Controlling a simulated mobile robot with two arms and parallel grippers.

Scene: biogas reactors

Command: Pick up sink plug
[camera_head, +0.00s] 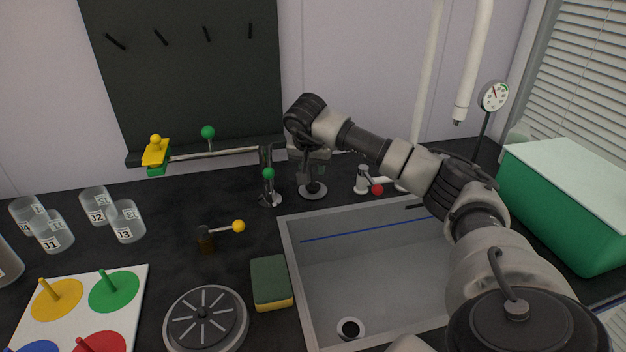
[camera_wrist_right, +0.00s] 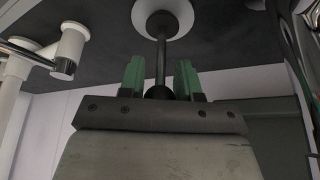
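The sink plug (camera_head: 313,191), a pale grey disc with a dark upright stem, stands on the black counter behind the sink. In the right wrist view its disc (camera_wrist_right: 163,17) is at the top, and its stem with a dark knob runs down between my green fingers. My right gripper (camera_head: 310,165) is directly above the plug and points down; it also shows in the right wrist view (camera_wrist_right: 161,75). The fingers are on both sides of the knob, with gaps beside the thinner stem. I cannot tell whether they press on the knob. My left gripper is not in view.
The grey sink (camera_head: 375,285) has a drain hole (camera_head: 351,328) at its bottom. A green-knobbed lever (camera_head: 269,185) stands left of the plug, a red-knobbed tap (camera_head: 370,184) right of it. A sponge (camera_head: 271,282) lies beside the sink. A green box (camera_head: 565,215) is at right.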

